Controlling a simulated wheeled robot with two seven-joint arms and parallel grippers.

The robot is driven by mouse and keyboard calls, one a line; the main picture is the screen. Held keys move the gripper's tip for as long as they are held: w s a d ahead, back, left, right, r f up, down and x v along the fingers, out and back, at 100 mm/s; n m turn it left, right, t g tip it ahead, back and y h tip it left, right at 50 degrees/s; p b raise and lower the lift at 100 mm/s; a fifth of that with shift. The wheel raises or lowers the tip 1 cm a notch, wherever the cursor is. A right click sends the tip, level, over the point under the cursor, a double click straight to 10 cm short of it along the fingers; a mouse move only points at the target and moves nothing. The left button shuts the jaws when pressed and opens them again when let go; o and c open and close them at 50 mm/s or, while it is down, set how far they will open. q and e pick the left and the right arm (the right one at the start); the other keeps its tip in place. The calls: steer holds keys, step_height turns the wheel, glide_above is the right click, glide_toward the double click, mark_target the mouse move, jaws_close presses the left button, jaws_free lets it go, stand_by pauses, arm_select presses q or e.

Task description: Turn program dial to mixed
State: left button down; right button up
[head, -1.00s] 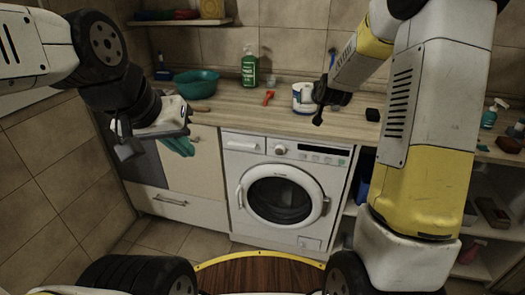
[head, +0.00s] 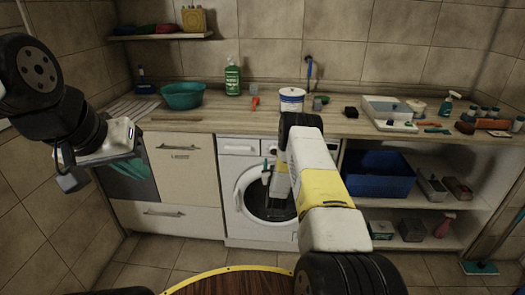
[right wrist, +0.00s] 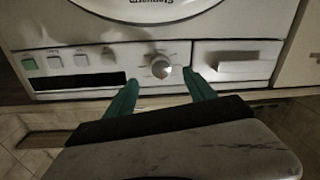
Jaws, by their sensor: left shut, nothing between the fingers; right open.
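The white washing machine (head: 232,190) stands under the counter in the head view. In the right wrist view its front panel appears upside down, with the round program dial (right wrist: 162,66), several buttons (right wrist: 68,62) and a dark display. My right gripper (right wrist: 160,80) is open, its teal fingertips on either side of the dial in that view; I see no contact, and the gap is hard to judge. In the head view my right gripper (head: 268,172) is in front of the machine, and my arm hides the dial. My left gripper (head: 128,168) is shut and empty at the left.
The detergent drawer (right wrist: 236,60) is beside the dial. On the counter (head: 215,118) are a teal bowl (head: 182,96), a green bottle (head: 232,78) and a white tub (head: 292,99). A blue bin (head: 378,175) sits on the right shelf. Floor before the cabinets is clear.

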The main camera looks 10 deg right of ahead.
steer(key=x, duration=0.6)
steer(key=shift+w, duration=0.25)
steer(key=c, duration=1.4)
